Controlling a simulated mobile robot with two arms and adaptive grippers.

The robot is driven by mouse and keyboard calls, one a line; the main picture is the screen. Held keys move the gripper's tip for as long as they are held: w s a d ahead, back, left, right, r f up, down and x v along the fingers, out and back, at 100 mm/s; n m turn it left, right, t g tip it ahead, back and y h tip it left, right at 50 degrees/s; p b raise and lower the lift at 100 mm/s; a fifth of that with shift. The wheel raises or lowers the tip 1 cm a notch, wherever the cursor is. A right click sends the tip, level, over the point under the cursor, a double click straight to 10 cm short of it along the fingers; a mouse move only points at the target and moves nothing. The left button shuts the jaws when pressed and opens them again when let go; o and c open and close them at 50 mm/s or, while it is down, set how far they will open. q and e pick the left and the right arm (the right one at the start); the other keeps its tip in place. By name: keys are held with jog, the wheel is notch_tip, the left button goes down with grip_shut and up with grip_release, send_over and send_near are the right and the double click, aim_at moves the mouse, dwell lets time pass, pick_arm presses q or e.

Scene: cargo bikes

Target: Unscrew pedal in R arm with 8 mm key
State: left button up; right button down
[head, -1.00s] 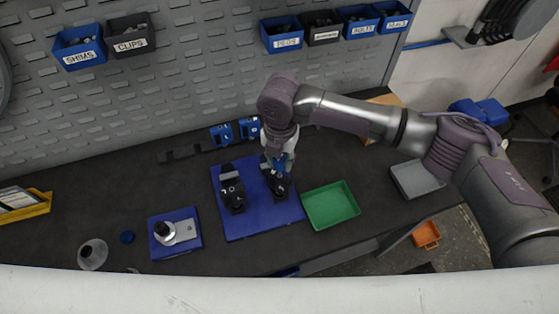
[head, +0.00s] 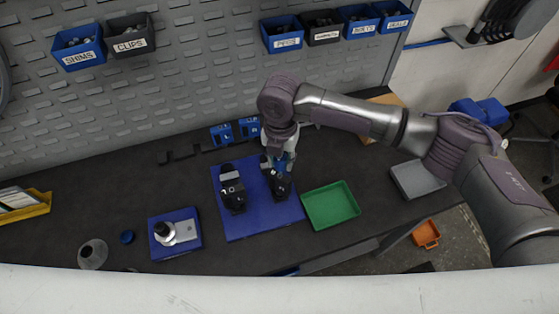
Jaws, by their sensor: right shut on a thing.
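My right gripper (head: 281,163) points down over the right-hand black fixture (head: 280,185) on the blue mat (head: 260,222). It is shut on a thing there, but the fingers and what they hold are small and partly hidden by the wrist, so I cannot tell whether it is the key. A second black fixture (head: 232,188) with a pale marking stands to the left on the same mat. I cannot make out the pedal or its thread. My left gripper is not in view.
A green tray (head: 331,206) lies right of the mat, with a grey tray (head: 416,179) beyond it. A blue block with a metal part (head: 176,232) stands to the left. Blue holders (head: 222,133) stand behind the mat.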

jog(key=shift+s+r, duration=0.1)
jog(key=shift+r, duration=0.15)
jog(key=m, duration=0.3)
jog(key=shift+a, duration=0.1)
jog(key=m, duration=0.4)
jog(key=shift+m, duration=0.3)
jog(key=m, duration=0.8)
jog(key=shift+f, duration=0.4)
dwell(0.4)
